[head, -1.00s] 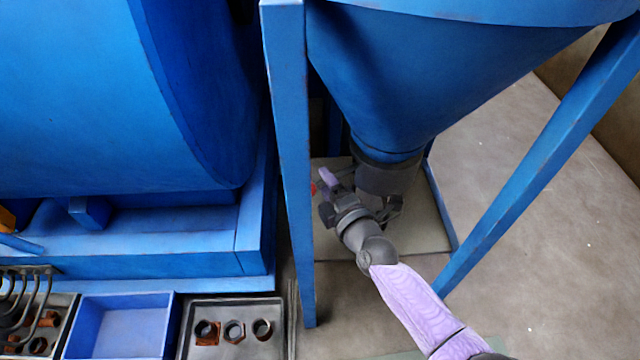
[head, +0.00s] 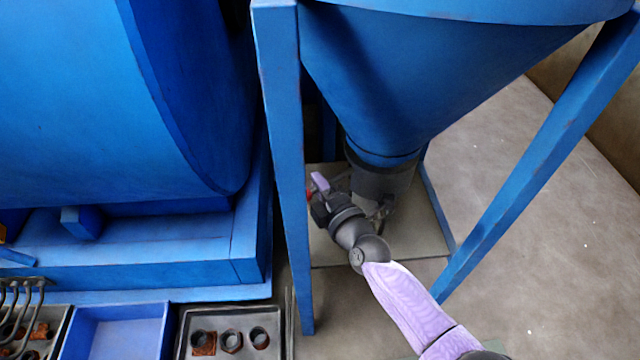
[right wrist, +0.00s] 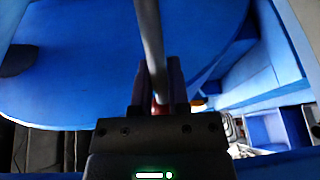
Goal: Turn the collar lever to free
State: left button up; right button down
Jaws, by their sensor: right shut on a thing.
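The dark collar (head: 380,183) sits at the bottom of the blue hopper cone (head: 400,70). A small red piece (head: 308,193), apparently part of the collar lever, shows left of the collar beside my right gripper (head: 318,208). In the right wrist view, my right gripper (right wrist: 160,92) is shut on the lever, a grey rod (right wrist: 150,45) with red (right wrist: 160,108) low between the fingers. In the head view the gripper and wrist hide most of the lever. I cannot tell the lever's angle exactly. My left gripper is out of view.
A blue frame leg (head: 285,170) stands close left of my right gripper, and another leg (head: 530,160) slants at the right. A blue bin (head: 115,330) and a tray (head: 270,347) with several rings are at lower left. Open floor (head: 545,250) lies at right.

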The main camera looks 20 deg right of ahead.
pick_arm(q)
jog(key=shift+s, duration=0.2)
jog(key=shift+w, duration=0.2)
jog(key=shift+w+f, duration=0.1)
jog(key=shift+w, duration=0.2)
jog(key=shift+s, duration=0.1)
